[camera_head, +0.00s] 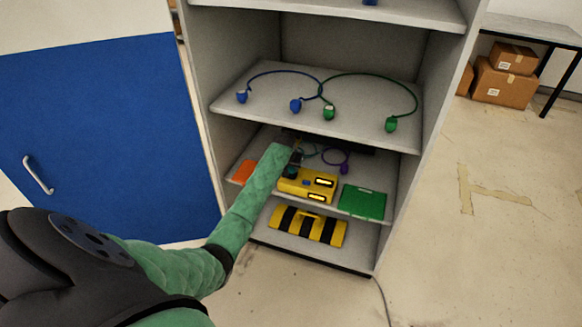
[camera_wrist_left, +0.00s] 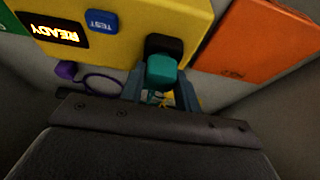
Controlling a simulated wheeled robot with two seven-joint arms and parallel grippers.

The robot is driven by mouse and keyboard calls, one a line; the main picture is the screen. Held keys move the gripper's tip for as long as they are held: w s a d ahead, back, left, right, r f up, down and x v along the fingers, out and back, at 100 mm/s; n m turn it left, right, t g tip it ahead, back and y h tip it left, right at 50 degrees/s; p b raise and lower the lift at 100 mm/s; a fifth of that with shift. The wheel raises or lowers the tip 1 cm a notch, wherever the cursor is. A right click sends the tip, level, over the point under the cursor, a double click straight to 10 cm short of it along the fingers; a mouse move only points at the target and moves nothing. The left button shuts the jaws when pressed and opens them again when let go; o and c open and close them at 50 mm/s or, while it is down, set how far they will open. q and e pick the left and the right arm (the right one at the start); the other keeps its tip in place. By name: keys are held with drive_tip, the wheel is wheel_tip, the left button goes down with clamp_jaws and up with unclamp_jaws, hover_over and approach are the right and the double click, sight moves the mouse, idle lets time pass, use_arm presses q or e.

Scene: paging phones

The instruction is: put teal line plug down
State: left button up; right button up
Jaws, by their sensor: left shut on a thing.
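The teal line plug (camera_wrist_left: 161,71) is between the fingers of my left gripper (camera_wrist_left: 160,92) in the left wrist view. The gripper is shut on it. The plug's front overlaps a black socket (camera_wrist_left: 165,43) on the yellow tester box (camera_wrist_left: 110,35); I cannot tell whether it touches or sits in it. In the head view my left gripper (camera_head: 294,158) reaches into the middle shelf, just behind and left of the yellow box (camera_head: 322,181). The plug is too small and shaded to make out clearly there. My right gripper is not in view.
An orange case (camera_head: 243,172) lies left of the box and a green case (camera_head: 362,202) right. A purple plug (camera_head: 344,168) lies behind. Blue (camera_head: 296,105) and green plugs (camera_head: 330,113) rest on the shelf above. A black-and-yellow striped object (camera_head: 308,226) is below.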

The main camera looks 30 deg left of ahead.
use_arm(q)
drive_tip(key=shift+f, duration=0.15)
drive_tip(key=o, duration=1)
